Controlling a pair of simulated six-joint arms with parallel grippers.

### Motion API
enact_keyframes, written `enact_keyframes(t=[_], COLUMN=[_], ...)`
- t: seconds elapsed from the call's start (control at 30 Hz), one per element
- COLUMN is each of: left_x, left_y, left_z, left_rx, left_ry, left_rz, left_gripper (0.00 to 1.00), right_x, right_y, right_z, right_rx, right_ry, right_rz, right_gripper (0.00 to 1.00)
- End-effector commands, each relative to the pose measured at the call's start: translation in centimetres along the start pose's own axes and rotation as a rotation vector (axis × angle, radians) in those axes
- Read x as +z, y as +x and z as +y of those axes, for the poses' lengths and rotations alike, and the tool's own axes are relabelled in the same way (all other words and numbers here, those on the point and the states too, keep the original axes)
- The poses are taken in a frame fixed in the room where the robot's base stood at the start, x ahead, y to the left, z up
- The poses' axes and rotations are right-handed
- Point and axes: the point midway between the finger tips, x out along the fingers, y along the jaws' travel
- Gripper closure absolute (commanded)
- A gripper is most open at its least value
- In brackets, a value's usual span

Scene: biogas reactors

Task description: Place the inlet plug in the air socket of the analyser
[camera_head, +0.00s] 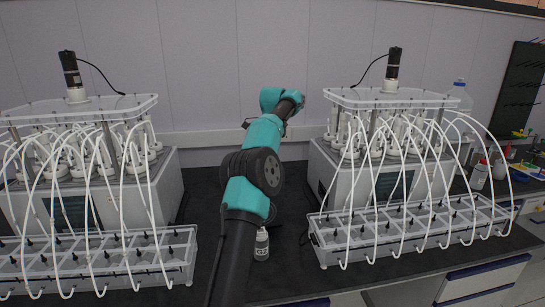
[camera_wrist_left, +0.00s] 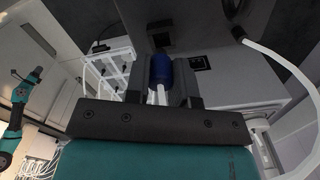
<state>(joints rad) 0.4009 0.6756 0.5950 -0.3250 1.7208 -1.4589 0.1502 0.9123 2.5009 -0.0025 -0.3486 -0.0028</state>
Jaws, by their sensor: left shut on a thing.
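In the left wrist view, my left gripper (camera_wrist_left: 161,88) is shut on a blue, rounded piece that I take for the inlet plug (camera_wrist_left: 161,68), with white stems showing between the fingers. Just beyond it is a grey-white box (camera_wrist_left: 230,75), seemingly the analyser, with a small black square fitting (camera_wrist_left: 200,63) right of the plug. The plug's far end points at a dark area, and I cannot tell whether it touches anything. I cannot make out the air socket for certain. In the head view, a teal arm of mine rises mid-picture, and no gripper fingers show there. My right gripper is not seen.
Two reactor units (camera_head: 80,150) (camera_head: 390,150) with looping white tubes stand left and right, with bottle racks (camera_head: 95,262) (camera_head: 415,232) in front. A small bottle (camera_head: 262,245) stands between them.

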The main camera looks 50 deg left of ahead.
Motion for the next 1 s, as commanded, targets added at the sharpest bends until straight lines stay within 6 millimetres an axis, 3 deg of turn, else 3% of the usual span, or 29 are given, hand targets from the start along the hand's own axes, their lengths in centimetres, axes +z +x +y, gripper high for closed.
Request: enact_keyframes(t=[0.4, 1.0], left_x=[0.1, 0.1], left_y=[0.1, 3.6], left_z=[-0.3, -0.2], left_rx=[0.000, 0.000], left_ry=[-0.001, -0.001], left_rz=[0.000, 0.000], left_gripper=[0.99, 0.99], right_x=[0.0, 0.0], right_y=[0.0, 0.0], right_z=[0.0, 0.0], right_rx=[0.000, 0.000], right_ry=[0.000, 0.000], right_rz=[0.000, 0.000], right_gripper=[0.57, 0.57])
